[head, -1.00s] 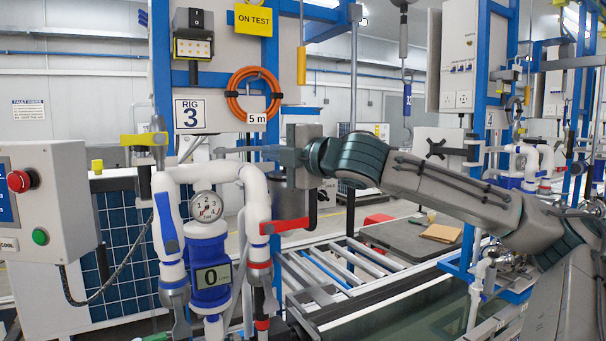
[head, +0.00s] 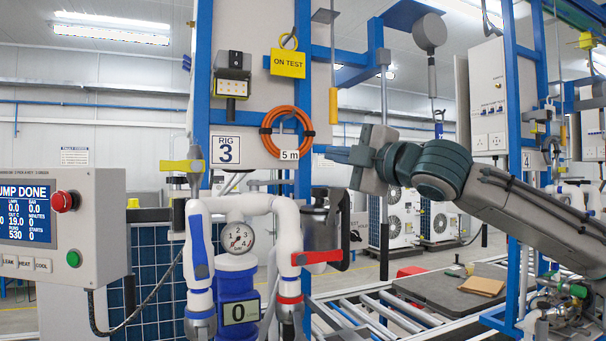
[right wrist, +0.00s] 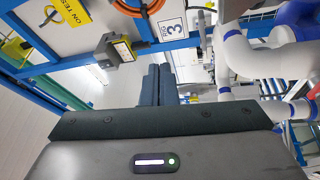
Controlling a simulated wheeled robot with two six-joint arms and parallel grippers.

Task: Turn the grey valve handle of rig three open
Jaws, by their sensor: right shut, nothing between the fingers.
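Rig three, marked by its "RIG 3" sign (head: 225,150), stands at the centre of the head view. Its white pipework carries a yellow handle (head: 181,166), a blue handle (head: 198,230) lying along the left pipe and a red handle (head: 316,257). Grey lever-like fittings (head: 200,322) show at the bottom of the pipes, cut by the frame edge; I cannot tell which is the grey valve handle. My right gripper (head: 328,152) is shut and empty, right of the orange hose coil, apart from the pipes. Its closed fingers (right wrist: 158,86) also show in the right wrist view. My left gripper is out of view.
A pressure gauge (head: 237,238) and a blue meter (head: 238,283) reading 0 sit between the pipes. A control box (head: 95,270) with a screen stands at left. A steel vessel (head: 320,228) with a black handle is behind the red handle. A roller conveyor (head: 375,308) lies at lower right.

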